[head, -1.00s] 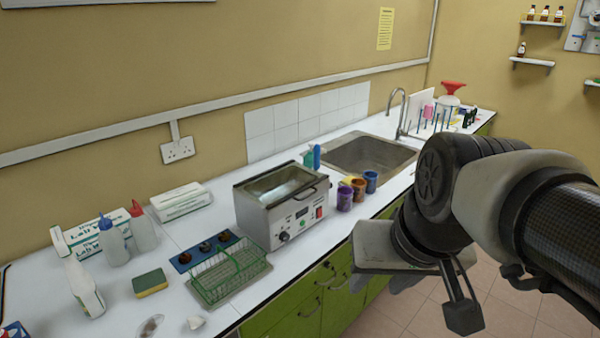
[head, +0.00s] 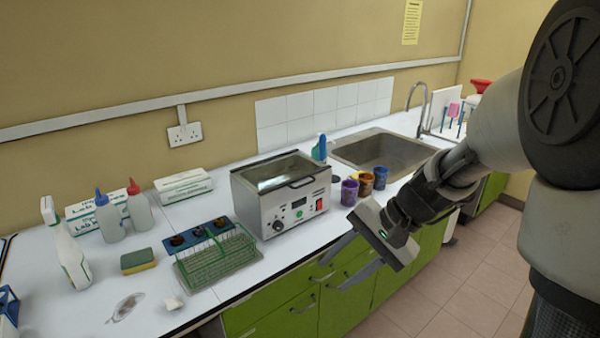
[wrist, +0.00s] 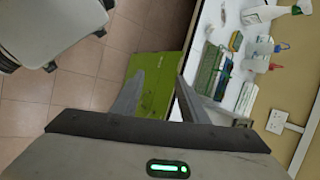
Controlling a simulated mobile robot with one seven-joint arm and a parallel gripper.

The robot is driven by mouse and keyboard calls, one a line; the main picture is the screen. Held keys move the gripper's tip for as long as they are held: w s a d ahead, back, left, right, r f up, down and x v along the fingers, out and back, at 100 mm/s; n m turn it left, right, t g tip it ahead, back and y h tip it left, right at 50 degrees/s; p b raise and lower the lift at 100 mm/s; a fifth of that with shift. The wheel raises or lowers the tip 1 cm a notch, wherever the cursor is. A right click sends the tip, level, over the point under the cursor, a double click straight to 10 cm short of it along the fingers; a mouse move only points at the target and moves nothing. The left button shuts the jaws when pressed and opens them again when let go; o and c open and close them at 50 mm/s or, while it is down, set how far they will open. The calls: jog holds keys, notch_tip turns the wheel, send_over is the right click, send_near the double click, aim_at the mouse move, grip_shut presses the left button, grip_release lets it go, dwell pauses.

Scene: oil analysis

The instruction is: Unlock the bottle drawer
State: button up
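Green drawer and cupboard fronts (head: 270,306) with thin curved handles run under the white counter. I cannot tell which is the bottle drawer, and no lock or key can be made out. My gripper (head: 333,274) hangs in front of these fronts, just below the counter edge, with its fingers pointing down and left. The two fingers are spread with nothing between them. In the wrist view a green front (wrist: 158,85) shows between and beyond the fingers, partly hidden by them; contact cannot be judged.
On the counter stand a metal water bath (head: 282,200), a green wire rack (head: 215,258), a sponge (head: 138,261), bottles and several coloured cups (head: 349,192). A sink (head: 378,152) is set in further back. Tiled floor (head: 465,285) is open to the right.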

jog(key=w+d+f+m+t+y+b, duration=0.1)
jog(key=w+d+f+m+t+b, duration=0.2)
jog(key=w+d+f+m+t, duration=0.5)
jog(key=w+d+f+m+t+y+b, duration=0.15)
jog(key=w+f+m+b, duration=0.35)
jog(key=f, duration=0.8)
jog(key=w+d+f+m+t+y+b, duration=0.15)
jog(key=w+d+f+m+t, duration=0.25)
jog(key=f+m, duration=0.5)
jog(key=w+a+n, duration=0.1)
jog(key=w+a, duration=0.9)
jog(key=w, duration=0.4)
jog(key=shift+a+f+b, duration=0.15)
jog(key=shift+f+b, duration=0.2)
jog(key=shift+f, duration=0.1)
jog(key=shift+g, duration=0.25)
jog(key=shift+c, duration=0.2)
grip_shut()
